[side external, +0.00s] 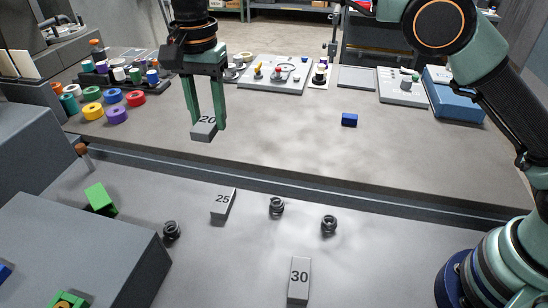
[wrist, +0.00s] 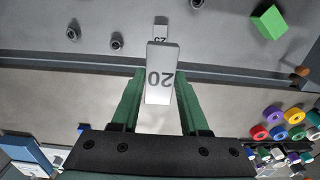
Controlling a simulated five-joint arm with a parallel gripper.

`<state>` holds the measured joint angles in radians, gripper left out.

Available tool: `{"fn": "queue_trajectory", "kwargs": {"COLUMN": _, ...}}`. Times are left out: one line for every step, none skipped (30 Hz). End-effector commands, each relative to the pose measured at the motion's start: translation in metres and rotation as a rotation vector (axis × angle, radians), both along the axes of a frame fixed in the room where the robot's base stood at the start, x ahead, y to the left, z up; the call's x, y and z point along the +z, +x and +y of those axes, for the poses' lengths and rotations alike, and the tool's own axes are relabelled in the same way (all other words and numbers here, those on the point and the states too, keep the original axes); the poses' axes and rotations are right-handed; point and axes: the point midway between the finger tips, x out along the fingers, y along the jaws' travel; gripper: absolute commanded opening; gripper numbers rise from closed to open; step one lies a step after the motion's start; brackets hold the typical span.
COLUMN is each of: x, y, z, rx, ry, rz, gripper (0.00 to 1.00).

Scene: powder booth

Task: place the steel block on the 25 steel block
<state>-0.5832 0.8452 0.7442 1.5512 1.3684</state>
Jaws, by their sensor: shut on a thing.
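My gripper (side external: 207,122) has green fingers and is shut on a grey steel block marked 20 (side external: 204,132), held in the air. In the wrist view the 20 block (wrist: 161,72) sits between the fingers (wrist: 160,100). The 25 steel block (side external: 223,204) lies on the near grey surface, in the side view below and slightly right of the held block. In the wrist view the 25 block (wrist: 160,31) shows just beyond the held block, its lower part hidden by it. The two blocks are apart.
A steel block marked 30 (side external: 299,279) lies nearer the front. A green block (side external: 100,199) is at left, beside a large grey box (side external: 75,250). A raised ledge (side external: 300,190) crosses behind.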

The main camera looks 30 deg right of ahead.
Motion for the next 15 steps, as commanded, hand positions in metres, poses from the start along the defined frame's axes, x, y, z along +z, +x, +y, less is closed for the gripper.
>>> {"fn": "queue_trajectory", "kwargs": {"x": -0.009, "y": 0.000, "z": -0.001, "rx": 0.000, "ry": -0.001, "rz": 0.003, "gripper": 0.00}}
{"fn": "queue_trajectory", "kwargs": {"x": -0.015, "y": -0.001, "z": -0.001, "rx": 0.000, "ry": -0.003, "rz": 0.004, "gripper": 0.00}}
{"fn": "queue_trajectory", "kwargs": {"x": -0.024, "y": -0.001, "z": -0.001, "rx": 0.000, "ry": -0.004, "rz": 0.005, "gripper": 0.00}}
{"fn": "queue_trajectory", "kwargs": {"x": -0.032, "y": -0.001, "z": -0.001, "rx": 0.000, "ry": -0.004, "rz": 0.005, "gripper": 0.00}}
{"fn": "queue_trajectory", "kwargs": {"x": -0.039, "y": -0.001, "z": -0.001, "rx": 0.000, "ry": -0.003, "rz": 0.004, "gripper": 0.00}}
{"fn": "queue_trajectory", "kwargs": {"x": -0.049, "y": -0.001, "z": -0.001, "rx": 0.000, "ry": -0.003, "rz": 0.004, "gripper": 0.00}}
{"fn": "queue_trajectory", "kwargs": {"x": -0.057, "y": -0.002, "z": -0.001, "rx": 0.000, "ry": -0.004, "rz": 0.005, "gripper": 0.00}}
{"fn": "queue_trajectory", "kwargs": {"x": -0.064, "y": -0.001, "z": -0.001, "rx": 0.000, "ry": -0.003, "rz": 0.004, "gripper": 0.00}}
{"fn": "queue_trajectory", "kwargs": {"x": -0.074, "y": -0.001, "z": -0.001, "rx": 0.000, "ry": -0.002, "rz": 0.004, "gripper": 0.00}}
{"fn": "queue_trajectory", "kwargs": {"x": -0.081, "y": -0.001, "z": -0.001, "rx": 0.000, "ry": -0.002, "rz": 0.004, "gripper": 0.00}}
{"fn": "queue_trajectory", "kwargs": {"x": -0.089, "y": -0.001, "z": -0.001, "rx": 0.000, "ry": -0.004, "rz": 0.005, "gripper": 0.00}}
{"fn": "queue_trajectory", "kwargs": {"x": -0.098, "y": -0.001, "z": 0.000, "rx": 0.000, "ry": -0.002, "rz": 0.004, "gripper": 0.00}}
{"fn": "queue_trajectory", "kwargs": {"x": -0.105, "y": -0.001, "z": 0.000, "rx": 0.000, "ry": -0.002, "rz": 0.004, "gripper": 0.00}}
{"fn": "queue_trajectory", "kwargs": {"x": -0.112, "y": -0.002, "z": -0.001, "rx": 0.000, "ry": -0.003, "rz": 0.004, "gripper": 0.00}}
{"fn": "queue_trajectory", "kwargs": {"x": -0.120, "y": -0.001, "z": 0.000, "rx": 0.000, "ry": -0.001, "rz": 0.003, "gripper": 0.00}}
